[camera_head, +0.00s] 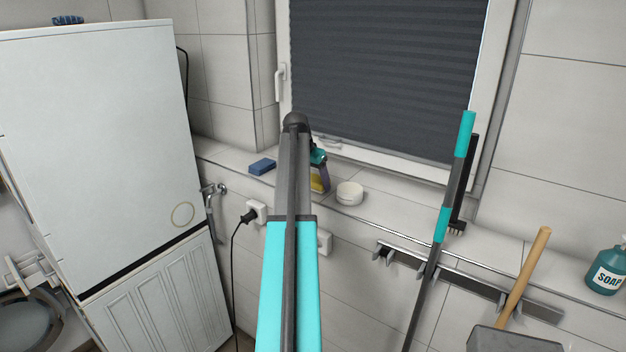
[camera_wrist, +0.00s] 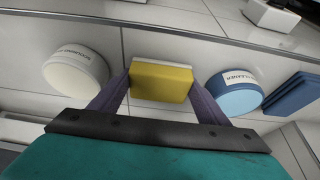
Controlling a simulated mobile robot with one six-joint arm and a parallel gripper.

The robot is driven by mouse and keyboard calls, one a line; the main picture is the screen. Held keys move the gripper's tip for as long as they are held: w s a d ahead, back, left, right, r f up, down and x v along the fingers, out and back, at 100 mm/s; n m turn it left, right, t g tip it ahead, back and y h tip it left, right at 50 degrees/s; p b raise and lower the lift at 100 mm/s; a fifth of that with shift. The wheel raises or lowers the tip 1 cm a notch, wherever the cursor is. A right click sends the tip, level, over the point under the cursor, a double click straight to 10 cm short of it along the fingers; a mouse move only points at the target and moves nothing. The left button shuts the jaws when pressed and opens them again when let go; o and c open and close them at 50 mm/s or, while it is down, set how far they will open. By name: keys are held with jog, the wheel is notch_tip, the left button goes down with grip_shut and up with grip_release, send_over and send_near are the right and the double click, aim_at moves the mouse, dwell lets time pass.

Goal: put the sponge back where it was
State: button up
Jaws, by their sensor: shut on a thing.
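The sponge (camera_wrist: 160,82) is yellow with a pale layer along its far edge. In the wrist view it sits between the two fingers of my gripper (camera_wrist: 161,86), which is shut on it. Behind it is the tiled ledge (camera_wrist: 133,46). The sponge lies between a white round tub (camera_wrist: 76,72) on the left and a blue round tub (camera_wrist: 235,90) on the right. I cannot tell whether it touches the ledge.
Blue stacked pads (camera_wrist: 292,94) show in the wrist view. A stacked dryer (camera_head: 100,150) is left; long-handled tools (camera_head: 455,180) hang right.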

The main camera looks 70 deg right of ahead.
jog(key=shift+f, duration=0.25)
jog(key=shift+f, duration=0.15)
jog(key=o, duration=1)
jog(key=shift+r, duration=0.25)
jog(key=b+v, duration=0.5)
jog(key=v, duration=0.7)
jog(key=shift+f, duration=0.1)
dwell(0.3)
